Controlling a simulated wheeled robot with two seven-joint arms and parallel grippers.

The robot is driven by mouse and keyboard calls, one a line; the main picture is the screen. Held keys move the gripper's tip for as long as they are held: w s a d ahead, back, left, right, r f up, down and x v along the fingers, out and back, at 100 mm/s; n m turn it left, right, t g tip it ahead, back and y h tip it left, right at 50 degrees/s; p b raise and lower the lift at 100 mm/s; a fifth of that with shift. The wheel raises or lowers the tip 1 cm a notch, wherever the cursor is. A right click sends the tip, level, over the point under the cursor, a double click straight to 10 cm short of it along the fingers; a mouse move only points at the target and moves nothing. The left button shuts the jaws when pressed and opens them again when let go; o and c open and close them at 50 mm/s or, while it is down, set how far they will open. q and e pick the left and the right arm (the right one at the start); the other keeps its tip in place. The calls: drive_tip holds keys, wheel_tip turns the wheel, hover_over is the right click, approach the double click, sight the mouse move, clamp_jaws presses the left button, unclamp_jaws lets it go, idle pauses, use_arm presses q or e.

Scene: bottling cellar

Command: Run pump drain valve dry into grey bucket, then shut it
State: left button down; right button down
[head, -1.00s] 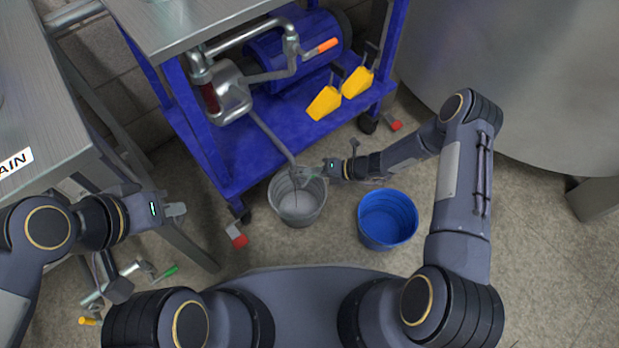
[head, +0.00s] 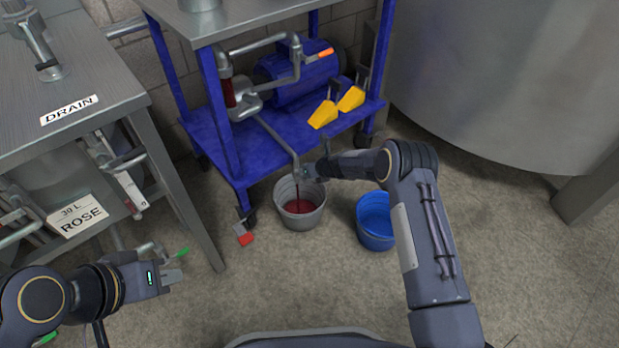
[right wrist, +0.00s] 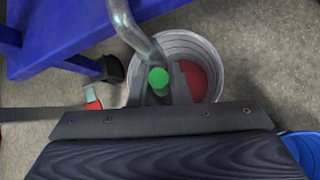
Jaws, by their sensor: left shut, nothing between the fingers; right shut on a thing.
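The blue pump cart carries a blue pump (head: 290,72), and a grey drain pipe (head: 277,137) slopes down from it to the grey bucket (head: 301,219). A thin dark red stream falls from the pipe's end, and red liquid (head: 300,205) lies in the bucket. My right gripper (head: 307,178) is at the pipe's end above the bucket. In the right wrist view it is shut on the green valve handle (right wrist: 158,78), whose round green end shows between the fingers. The handle's angle cannot be told. My left gripper (head: 178,276) is shut and empty, at the lower left.
A blue bucket (head: 374,222) stands on the floor right of the grey one, beside my right arm. Two yellow pieces (head: 323,115) sit on the cart's shelf (head: 215,137). A steel table (head: 110,85) labelled DRAIN is at left, a large tank (head: 490,80) at right.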

drive_tip(key=shift+s+a, duration=0.1)
drive_tip(key=shift+a, duration=0.05)
idle(0.5)
drive_tip(key=c, duration=1.4)
unclamp_jaws()
drive_tip(key=shift+p+v, duration=0.95)
drive_tip(key=shift+v, duration=2.95)
drive_tip(key=shift+a+r, duration=0.1)
drive_tip(key=shift+a, duration=0.05)
